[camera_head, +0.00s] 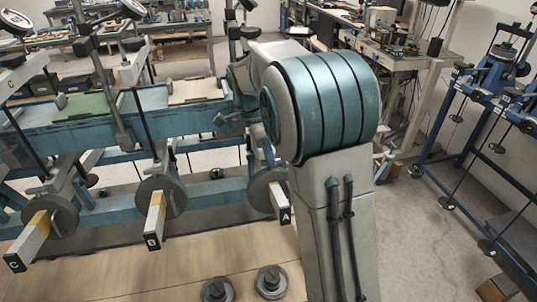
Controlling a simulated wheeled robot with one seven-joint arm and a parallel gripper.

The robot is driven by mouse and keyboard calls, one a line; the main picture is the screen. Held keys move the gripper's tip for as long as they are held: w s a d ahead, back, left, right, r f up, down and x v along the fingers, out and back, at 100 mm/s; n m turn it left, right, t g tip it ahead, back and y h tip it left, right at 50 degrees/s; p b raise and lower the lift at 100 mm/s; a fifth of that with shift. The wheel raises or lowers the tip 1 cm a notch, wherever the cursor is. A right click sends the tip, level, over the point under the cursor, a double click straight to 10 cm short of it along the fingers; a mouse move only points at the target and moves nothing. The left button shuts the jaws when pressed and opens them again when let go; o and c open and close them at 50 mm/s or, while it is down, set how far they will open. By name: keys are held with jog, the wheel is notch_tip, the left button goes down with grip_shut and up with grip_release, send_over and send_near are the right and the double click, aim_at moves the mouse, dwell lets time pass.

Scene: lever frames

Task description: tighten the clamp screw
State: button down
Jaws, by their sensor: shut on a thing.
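My own arm fills the right middle of the head view, with a teal ribbed joint and a grey link. My gripper cannot be made out and may be behind this arm. A teal lever frame (185,121) stands left of the arm. A small dark angled fitting (230,119) sits on its beam just left of the arm; I cannot tell whether this is the clamp screw. Three lever ends with yellow parts show below the beam, labelled A (284,216), B (154,226) and C (28,246), each by a grey round disc.
Two dark round weights (270,281) (217,290) lie on the wooden board (120,272) in front. Blue frames with hanging rods (490,85) stand at the right. Workbenches (390,50) with clutter are behind. The grey floor (425,220) is open right of my arm.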

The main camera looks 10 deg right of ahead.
jog(key=c, duration=1.4)
grip_release()
jog(key=shift+c, duration=0.2)
